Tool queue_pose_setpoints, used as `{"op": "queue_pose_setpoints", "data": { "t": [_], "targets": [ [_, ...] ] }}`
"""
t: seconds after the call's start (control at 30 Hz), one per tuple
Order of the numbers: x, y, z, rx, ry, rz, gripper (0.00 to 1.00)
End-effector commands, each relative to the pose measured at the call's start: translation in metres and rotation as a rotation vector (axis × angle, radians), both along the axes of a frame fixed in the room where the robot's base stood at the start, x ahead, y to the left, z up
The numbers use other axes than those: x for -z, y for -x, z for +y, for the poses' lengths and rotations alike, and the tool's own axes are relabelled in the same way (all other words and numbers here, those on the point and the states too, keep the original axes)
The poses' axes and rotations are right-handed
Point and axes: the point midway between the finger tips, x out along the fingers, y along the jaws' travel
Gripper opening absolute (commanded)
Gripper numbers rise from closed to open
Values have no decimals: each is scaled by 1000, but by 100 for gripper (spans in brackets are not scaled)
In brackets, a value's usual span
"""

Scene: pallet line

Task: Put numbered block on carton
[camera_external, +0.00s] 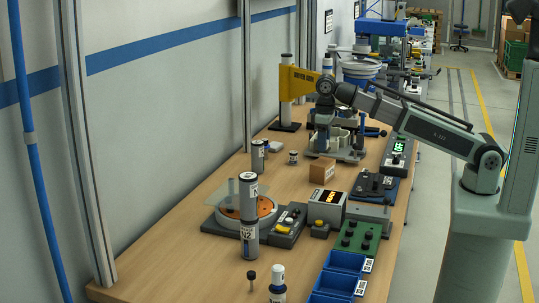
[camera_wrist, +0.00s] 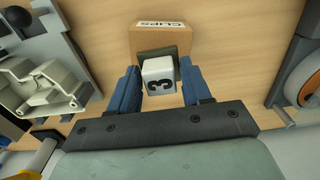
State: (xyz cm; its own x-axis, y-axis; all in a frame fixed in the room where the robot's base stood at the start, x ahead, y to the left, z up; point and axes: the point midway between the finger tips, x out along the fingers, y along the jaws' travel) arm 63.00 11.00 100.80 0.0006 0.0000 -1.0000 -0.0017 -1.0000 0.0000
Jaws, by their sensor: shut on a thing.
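The numbered block (camera_wrist: 159,77) is white with a dark 3 on the face towards the wrist camera. My gripper (camera_wrist: 159,88) is shut on it, with a blue finger on each side. The carton (camera_wrist: 160,35) is a brown box with a white label reading CLIPS, beyond the block in the wrist view. A dark patch shows between block and carton; I cannot tell whether they touch. In the external view the carton (camera_external: 322,170) stands on the bench, and my arm reaches in from the right behind it. The block is not clear there.
A grey metal fixture (camera_wrist: 40,82) lies left of my gripper in the wrist view, and a round-edged device (camera_wrist: 303,80) lies right. In the external view, a scale-like box (camera_external: 326,208), a tall N2 cylinder (camera_external: 249,235) and blue bins (camera_external: 338,278) stand nearer.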

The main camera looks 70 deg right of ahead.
Motion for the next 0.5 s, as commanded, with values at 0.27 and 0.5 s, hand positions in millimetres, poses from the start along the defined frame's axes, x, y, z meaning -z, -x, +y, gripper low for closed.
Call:
{"op": "queue_pose_setpoints", "data": {
  "t": [0.27, 0.5],
  "targets": [
    [27, 1, 0, -1, 0, 2, 15],
    [39, 0, 0, -1, 0, 0, 15]
  ]
}}
